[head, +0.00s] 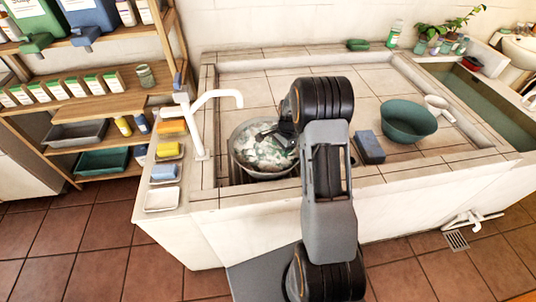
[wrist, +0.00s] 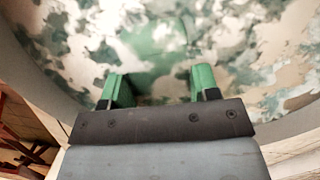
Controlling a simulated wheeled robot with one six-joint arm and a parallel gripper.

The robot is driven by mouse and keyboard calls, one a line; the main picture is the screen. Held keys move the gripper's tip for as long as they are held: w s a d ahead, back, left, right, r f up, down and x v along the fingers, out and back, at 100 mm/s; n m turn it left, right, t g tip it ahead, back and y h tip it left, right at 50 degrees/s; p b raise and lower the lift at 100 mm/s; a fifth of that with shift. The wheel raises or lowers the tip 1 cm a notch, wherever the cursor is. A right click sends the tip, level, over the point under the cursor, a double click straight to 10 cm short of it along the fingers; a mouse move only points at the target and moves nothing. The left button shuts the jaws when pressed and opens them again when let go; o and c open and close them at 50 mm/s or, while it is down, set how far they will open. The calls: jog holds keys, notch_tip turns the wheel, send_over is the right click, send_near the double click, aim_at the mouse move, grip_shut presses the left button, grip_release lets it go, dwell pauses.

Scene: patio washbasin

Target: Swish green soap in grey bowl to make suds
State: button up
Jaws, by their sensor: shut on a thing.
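The grey bowl (head: 236,165) stands in the left part of the basin, under the white tap, with whitish patches over its inside. My gripper (head: 262,136) reaches down into the bowl. In the wrist view my gripper (wrist: 160,82) has green-tipped fingers spread around the green soap (wrist: 155,48), which looks blurred and lies among pale foam-like patches. The gripper is shut on the soap. In the head view the soap is hard to tell apart from the bowl's contents, and my arm covers part of the bowl's right side.
A white tap (head: 205,120) rises close to the bowl's left. A teal bowl (head: 408,120) and a dark blue-grey block (head: 369,147) sit to the right. Soap dishes line the left ledge; shelves (head: 75,105) stand farther left. The basin's tiled back area is mostly clear.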

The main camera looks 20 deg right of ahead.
jog(key=shift+s+d, duration=0.15)
jog(key=shift+s, duration=0.45)
jog(key=shift+s+d, duration=0.15)
jog(key=shift+s, duration=0.45)
jog(key=shift+w+a, duration=0.25)
jog(key=shift+w, duration=0.7)
jog(key=shift+w+a, duration=0.2)
jog(key=shift+w, duration=0.8)
jog(key=shift+w+a, duration=0.25)
jog(key=shift+w, duration=0.7)
jog(key=shift+s+d, duration=0.15)
jog(key=shift+s, duration=0.6)
jog(key=shift+s+d, duration=0.15)
jog(key=shift+s, duration=0.6)
notch_tip(320, 180, up, 11)
jog(key=p, duration=0.7)
